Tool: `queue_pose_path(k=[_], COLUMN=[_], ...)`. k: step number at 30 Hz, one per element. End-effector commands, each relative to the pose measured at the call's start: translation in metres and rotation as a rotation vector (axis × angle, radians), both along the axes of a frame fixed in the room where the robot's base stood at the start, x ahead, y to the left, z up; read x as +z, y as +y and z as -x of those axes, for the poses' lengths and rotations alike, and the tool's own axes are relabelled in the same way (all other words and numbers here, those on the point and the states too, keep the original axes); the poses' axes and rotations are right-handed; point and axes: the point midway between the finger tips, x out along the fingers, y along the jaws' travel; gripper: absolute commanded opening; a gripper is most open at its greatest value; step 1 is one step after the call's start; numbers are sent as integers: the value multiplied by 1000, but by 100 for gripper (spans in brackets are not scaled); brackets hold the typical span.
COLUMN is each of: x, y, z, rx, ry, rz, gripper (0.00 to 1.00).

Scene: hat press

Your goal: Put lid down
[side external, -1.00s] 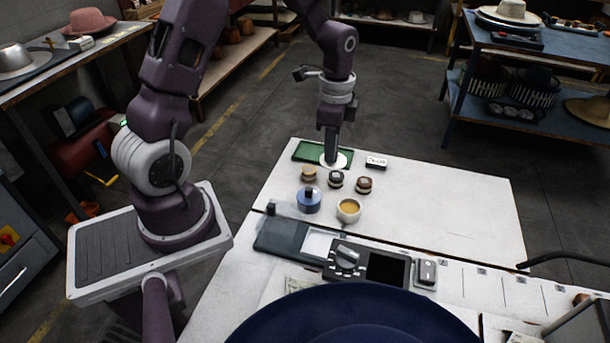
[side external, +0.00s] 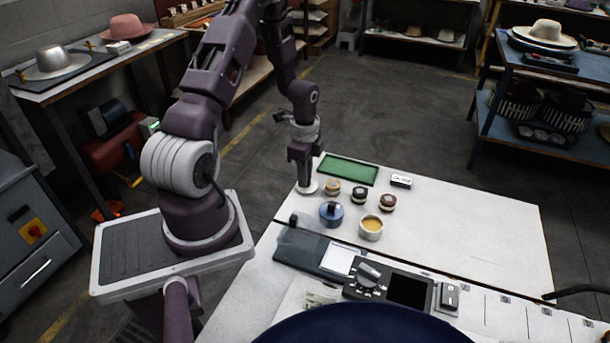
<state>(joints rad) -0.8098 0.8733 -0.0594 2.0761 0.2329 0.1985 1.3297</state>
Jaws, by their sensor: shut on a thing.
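A pale round lid (side external: 308,188) is at the left edge of the white table, directly below my gripper (side external: 304,179). My gripper points down and is shut on the lid; its fingertips are small and hard to make out. The lid is level and at or very near the table top; I cannot tell whether it touches. An open pale cup (side external: 371,229) with tan contents stands to the right and nearer the camera. A blue pot (side external: 331,214) with a dark knob stands between the lid and the cup.
Three small jars, tan (side external: 332,188), dark (side external: 358,196) and brown (side external: 387,203), stand right of the lid. An empty green tray (side external: 348,170) lies behind them, with a small white labelled block (side external: 401,181) beside it. The table's right side (side external: 480,228) is clear.

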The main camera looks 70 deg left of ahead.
Motion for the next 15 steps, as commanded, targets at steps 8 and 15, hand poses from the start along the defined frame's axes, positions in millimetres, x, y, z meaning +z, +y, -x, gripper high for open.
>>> queue_pose_path(k=[8,15], x=[-2,-2], y=[0,0], z=[0,0], rx=[0,1], ry=[0,-1], rz=[0,-1], gripper=[0,37])
